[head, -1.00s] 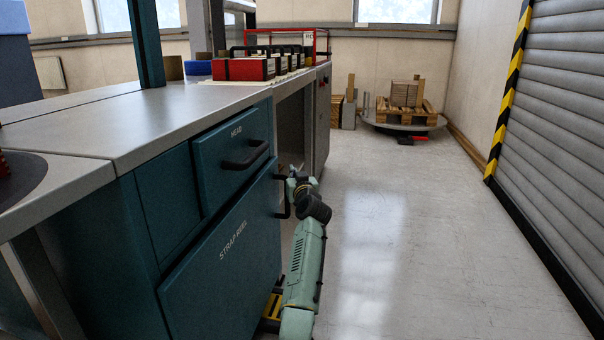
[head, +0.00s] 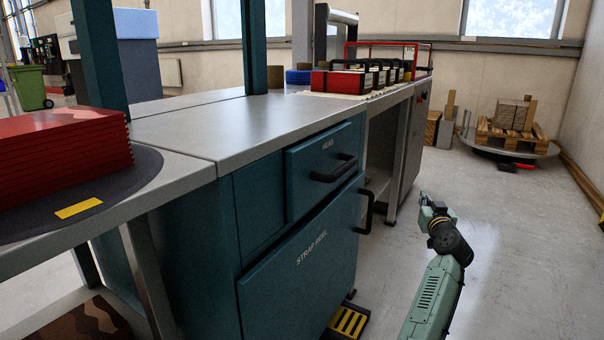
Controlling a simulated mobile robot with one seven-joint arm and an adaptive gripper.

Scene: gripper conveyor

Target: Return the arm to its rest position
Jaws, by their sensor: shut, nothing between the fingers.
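My arm (head: 434,295) is pale green with a dark joint and stands at the lower right of the head view, over the floor. My gripper (head: 425,199) is at its far end, small and partly hidden by my wrist. It is shut and empty, to the right of the teal cabinet (head: 297,300) and apart from its handles. The cabinet has a drawer marked HEAD (head: 312,158) and a lower front marked STRAP REEL (head: 300,270). Both look closed.
The grey worktop (head: 225,130) holds a row of red and dark boxes (head: 338,82). A red stack (head: 60,150) stands on a dark disc at the left. A yellow-and-black step (head: 348,321) is by the cabinet's foot. A pallet (head: 512,137) stands at the back; the floor between is clear.

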